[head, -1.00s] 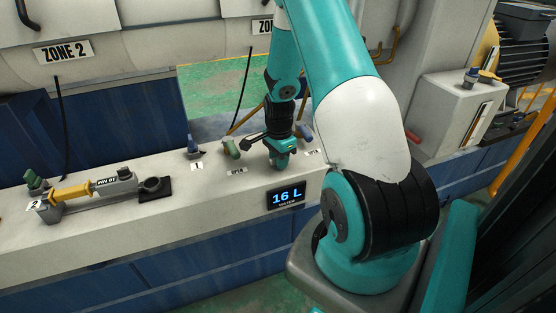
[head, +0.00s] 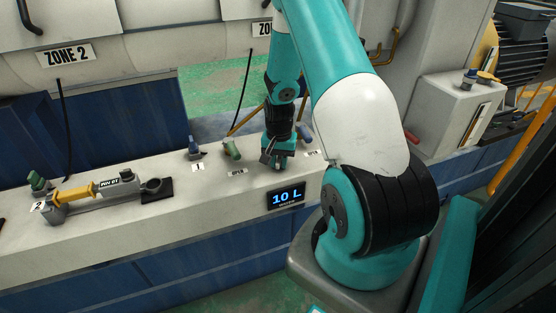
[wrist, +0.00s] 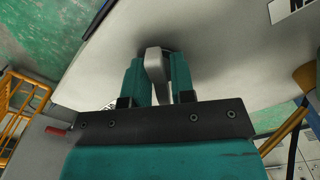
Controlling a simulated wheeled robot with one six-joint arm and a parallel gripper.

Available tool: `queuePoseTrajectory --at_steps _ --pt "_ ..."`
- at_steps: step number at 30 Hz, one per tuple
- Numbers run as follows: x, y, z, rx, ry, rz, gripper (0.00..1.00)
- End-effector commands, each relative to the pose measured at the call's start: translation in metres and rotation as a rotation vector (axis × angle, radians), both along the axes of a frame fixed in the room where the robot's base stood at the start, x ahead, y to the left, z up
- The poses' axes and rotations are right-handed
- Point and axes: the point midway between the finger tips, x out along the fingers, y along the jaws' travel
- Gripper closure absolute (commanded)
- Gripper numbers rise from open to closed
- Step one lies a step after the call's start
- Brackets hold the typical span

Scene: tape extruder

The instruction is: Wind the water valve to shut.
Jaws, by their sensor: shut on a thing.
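My gripper (head: 278,160) is down at the white bench top, above the blue display (head: 287,198) that reads 10 L. In the wrist view, my gripper (wrist: 156,80) has its two teal fingers on either side of a pale grey lever handle (wrist: 154,64), apparently the water valve, and is shut on it. The handle's far end rests over a shadowed spot on the pale surface. In the head view my gripper hides most of this valve, so its angle is hard to tell there.
A blue valve (head: 194,147) by label 1 and a green valve (head: 231,149) stand left of my gripper. Another small blue-handled valve (head: 304,133) is close on its right. A yellow and grey cylinder unit (head: 95,188) lies farther left.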

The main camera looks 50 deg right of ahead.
Motion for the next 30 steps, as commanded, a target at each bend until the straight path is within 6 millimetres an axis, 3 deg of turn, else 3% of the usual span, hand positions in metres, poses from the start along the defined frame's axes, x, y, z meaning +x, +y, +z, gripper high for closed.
queuePoseTrajectory --at_steps 11,19,23,24,26,30 --pt "0.0033 -0.0023 0.0023 -0.007 -0.01 0.069 1.0" --pt "0.0033 -0.0024 0.0031 -0.008 -0.008 0.395 1.0" --pt "0.0033 -0.0025 0.0024 -0.009 -0.009 0.476 1.0" --pt "0.0034 -0.0025 0.0021 -0.009 -0.009 0.477 0.72" --pt "0.0032 -0.0024 0.0019 -0.008 -0.008 0.475 0.58" --pt "0.0019 -0.0016 0.0012 -0.005 -0.005 0.473 0.57"
